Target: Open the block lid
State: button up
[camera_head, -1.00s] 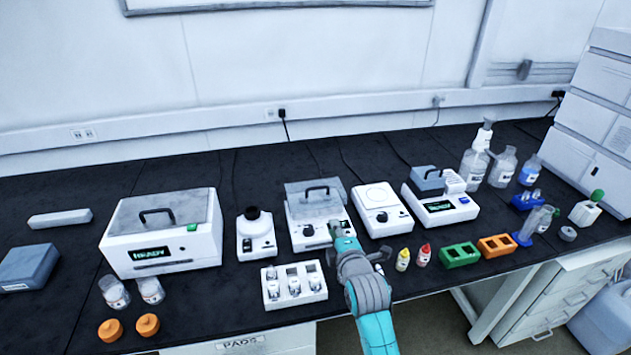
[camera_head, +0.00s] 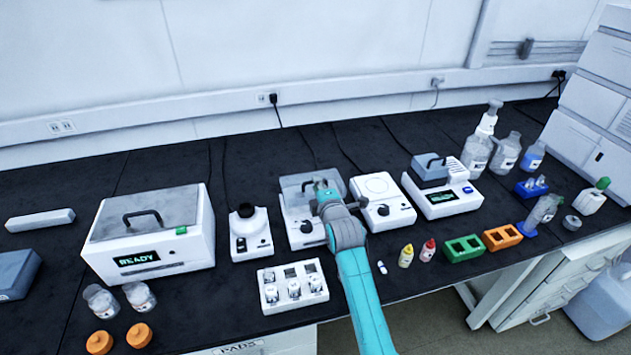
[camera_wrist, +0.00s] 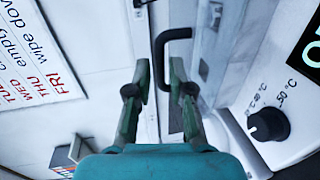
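A white heater (camera_head: 306,231) with a knob stands mid-bench, with a grey see-through lid (camera_head: 297,183) and a dark handle on top. My gripper (camera_head: 326,193) is over its front right part and hides its display and part of the lid. In the wrist view, my gripper (camera_wrist: 160,64) is open, with its two fingers apart. The black lid handle (camera_wrist: 160,55) shows between and just beyond the fingertips. I cannot tell whether a finger touches it. The heater's knob (camera_wrist: 268,124) is at the right. The lid looks down.
A white box reading READY (camera_head: 150,245) and a small round-topped device (camera_head: 250,235) stand to the left. A white device (camera_head: 382,203) is close on the right; beyond it is another with a grey handled lid (camera_head: 430,170). A vial rack (camera_head: 291,303) stands in front.

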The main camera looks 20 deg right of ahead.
jog(key=shift+w+f, duration=0.2)
jog(key=shift+w, duration=0.65)
jog(key=shift+w+f, duration=0.15)
jog(key=shift+w, duration=0.65)
grip_shut()
